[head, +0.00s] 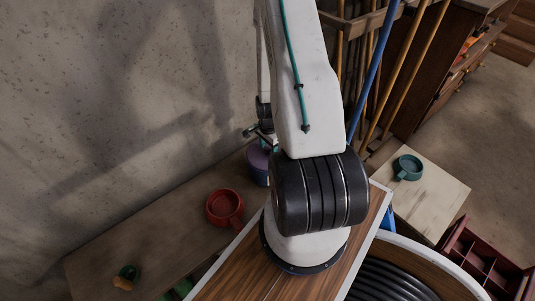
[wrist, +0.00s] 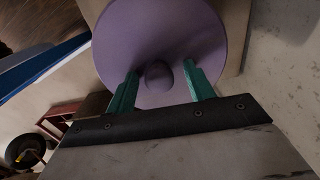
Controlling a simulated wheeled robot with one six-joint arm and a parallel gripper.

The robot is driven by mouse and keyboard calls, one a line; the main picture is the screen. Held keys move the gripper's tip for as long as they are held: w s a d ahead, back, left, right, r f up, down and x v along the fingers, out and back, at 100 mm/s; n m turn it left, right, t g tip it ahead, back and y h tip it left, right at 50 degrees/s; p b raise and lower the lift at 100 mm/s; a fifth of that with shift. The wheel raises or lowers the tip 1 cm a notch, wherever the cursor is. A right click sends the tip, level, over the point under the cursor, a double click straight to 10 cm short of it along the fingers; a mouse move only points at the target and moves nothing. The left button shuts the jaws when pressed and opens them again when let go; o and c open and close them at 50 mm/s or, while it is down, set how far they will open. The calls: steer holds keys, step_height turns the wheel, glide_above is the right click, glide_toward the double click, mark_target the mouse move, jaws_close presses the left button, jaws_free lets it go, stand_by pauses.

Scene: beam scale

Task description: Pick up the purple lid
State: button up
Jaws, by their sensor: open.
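The purple lid (wrist: 165,30) is a round disc with a dark purple knob (wrist: 158,75) at its middle, filling the top centre of the wrist view. My gripper (wrist: 160,70) is open, its two green fingers on either side of the knob with small gaps showing. I cannot tell how deep the fingertips reach relative to the knob. In the head view a purple round thing (head: 258,163) stands on the wooden bench, partly hidden behind my arm. My gripper (head: 256,132) is close by it, mostly hidden there.
A teal mug (head: 408,167) is on a pale table at right. A dark red divided crate (head: 485,262) is lower right. Poles stand behind my arm.

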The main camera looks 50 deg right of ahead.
jaws_close()
steer(key=shift+r, duration=0.15)
steer(key=shift+r, duration=0.5)
steer(key=shift+s+d+r, duration=0.15)
steer(key=shift+d+r, duration=0.05)
steer(key=shift+r, duration=0.45)
steer(key=shift+s+d+r, duration=0.1)
steer(key=shift+d+r, duration=0.1)
steer(key=shift+r, duration=0.4)
steer(key=s+d+r, duration=0.1)
steer(key=s+d, duration=0.6)
steer(key=d, duration=0.6)
steer(key=shift+s+r, duration=0.15)
steer(key=shift+d, duration=0.1)
steer(key=shift+r, duration=0.1)
steer(key=shift+r, duration=1.4)
